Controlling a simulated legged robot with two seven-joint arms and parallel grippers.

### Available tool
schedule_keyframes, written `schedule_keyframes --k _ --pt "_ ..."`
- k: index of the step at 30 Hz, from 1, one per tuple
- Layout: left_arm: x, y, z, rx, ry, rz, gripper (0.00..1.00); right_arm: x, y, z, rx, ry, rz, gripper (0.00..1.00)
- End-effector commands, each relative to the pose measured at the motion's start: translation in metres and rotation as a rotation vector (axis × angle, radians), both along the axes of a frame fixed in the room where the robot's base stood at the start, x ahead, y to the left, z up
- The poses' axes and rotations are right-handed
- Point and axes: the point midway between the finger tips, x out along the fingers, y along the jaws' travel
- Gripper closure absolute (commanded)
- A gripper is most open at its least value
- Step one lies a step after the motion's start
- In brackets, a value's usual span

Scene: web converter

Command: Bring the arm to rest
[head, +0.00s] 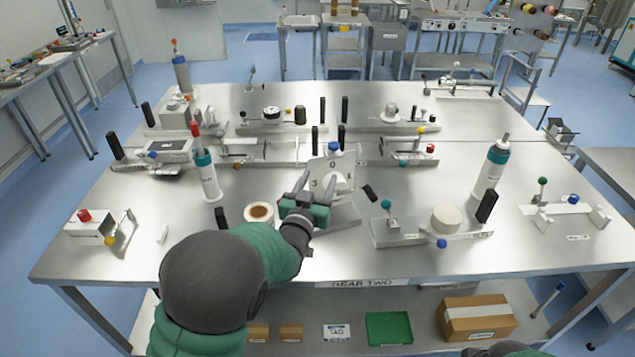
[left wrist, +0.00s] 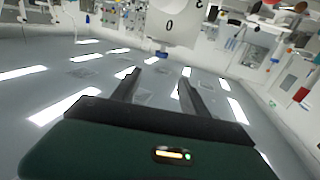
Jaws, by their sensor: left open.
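My left arm comes in from the lower left in the head view and reaches over the front middle of the steel table (head: 120,235). My left gripper (head: 314,182) is open, its two fingers apart with nothing between them. The fingers also show apart in the left wrist view (left wrist: 160,82). Just beyond them stands a white dial plate (head: 342,165) with numbers and a blue knob (head: 334,147) at its top. The plate also shows in the left wrist view (left wrist: 172,22). Whether the fingers touch it I cannot tell. My right gripper is not in view.
Teal-banded bottles stand at left (head: 207,178) and right (head: 490,170). Several more fixtures fill the back.

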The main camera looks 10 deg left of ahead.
Motion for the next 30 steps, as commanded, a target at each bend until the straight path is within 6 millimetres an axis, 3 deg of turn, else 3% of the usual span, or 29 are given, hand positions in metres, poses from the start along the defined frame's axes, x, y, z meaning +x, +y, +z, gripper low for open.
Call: schedule_keyframes --k 6,8,10,11,13,15,18,21,25,30 --pt "-0.003 0.002 -0.002 -0.002 0.019 0.005 0.48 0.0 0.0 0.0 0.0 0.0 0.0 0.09" --pt "-0.01 0.009 -0.013 -0.006 0.082 0.018 0.48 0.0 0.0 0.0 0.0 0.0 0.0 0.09" --pt "-0.03 0.02 -0.038 -0.013 0.231 0.041 0.48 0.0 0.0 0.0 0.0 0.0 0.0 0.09" --pt "-0.044 0.025 -0.052 -0.016 0.316 0.049 0.48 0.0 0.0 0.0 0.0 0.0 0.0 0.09" --pt "-0.09 0.035 -0.089 -0.021 0.543 0.065 0.48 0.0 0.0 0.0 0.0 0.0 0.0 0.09" --pt "-0.146 0.039 -0.121 -0.017 0.766 0.065 0.48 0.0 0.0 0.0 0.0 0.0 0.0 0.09" --pt "-0.224 0.042 -0.151 -0.001 1.031 0.056 0.48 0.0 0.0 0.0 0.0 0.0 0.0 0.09" --pt "-0.283 0.043 -0.165 0.016 1.214 0.046 0.48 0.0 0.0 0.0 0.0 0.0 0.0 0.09" --pt "-0.322 0.044 -0.172 0.029 1.331 0.039 0.48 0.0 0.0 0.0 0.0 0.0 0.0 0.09" --pt "-0.327 0.044 -0.172 0.031 1.348 0.038 0.48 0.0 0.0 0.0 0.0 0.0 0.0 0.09"
